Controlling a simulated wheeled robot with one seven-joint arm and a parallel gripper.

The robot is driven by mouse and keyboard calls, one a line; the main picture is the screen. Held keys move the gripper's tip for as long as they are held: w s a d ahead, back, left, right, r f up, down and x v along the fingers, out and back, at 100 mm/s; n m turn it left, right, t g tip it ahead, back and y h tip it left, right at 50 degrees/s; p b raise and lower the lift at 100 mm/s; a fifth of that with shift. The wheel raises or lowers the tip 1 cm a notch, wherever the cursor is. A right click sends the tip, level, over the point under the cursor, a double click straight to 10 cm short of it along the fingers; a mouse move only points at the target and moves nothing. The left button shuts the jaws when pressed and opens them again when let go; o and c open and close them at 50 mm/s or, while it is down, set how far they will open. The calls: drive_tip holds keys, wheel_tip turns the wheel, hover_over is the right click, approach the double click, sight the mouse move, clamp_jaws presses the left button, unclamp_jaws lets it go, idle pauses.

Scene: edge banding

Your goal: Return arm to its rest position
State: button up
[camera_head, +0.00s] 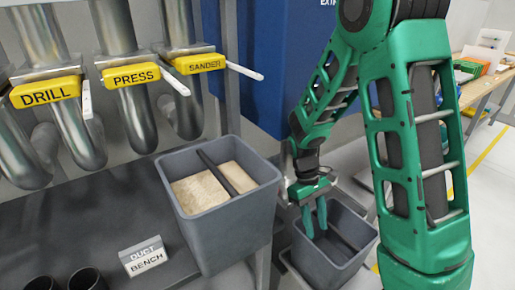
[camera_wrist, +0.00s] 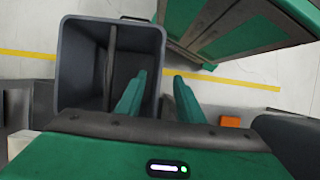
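My green arm reaches down on the right of the head view. My gripper (camera_head: 314,217) points downward over the lower grey bin (camera_head: 362,262). Its two green fingers are apart, with nothing seen between them. In the wrist view my gripper (camera_wrist: 160,98) also shows its fingers spread, near the right wall of the empty-looking grey bin (camera_wrist: 75,62). The bin has a dark divider across it.
A second grey bin (camera_head: 227,225) with tan material and a divider stands at the bench edge. Ducts with yellow DRILL (camera_head: 45,93), PRESS (camera_head: 131,75) and SANDER (camera_head: 200,64) labels hang at left. A blue cabinet (camera_head: 270,60) stands behind my arm.

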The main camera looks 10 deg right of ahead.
drive_tip(key=s+d+r+m+t+y, duration=0.1)
drive_tip(key=s+d+r+m+t, duration=0.1)
drive_tip(key=s+d+r+m, duration=0.3)
drive_tip(key=s+d+r+m+t, duration=0.2)
drive_tip(key=s+d+r+m, duration=0.3)
drive_tip(key=s+r, duration=0.8)
drive_tip(key=shift+d+y, duration=0.2)
drive_tip(key=shift+y, duration=0.2)
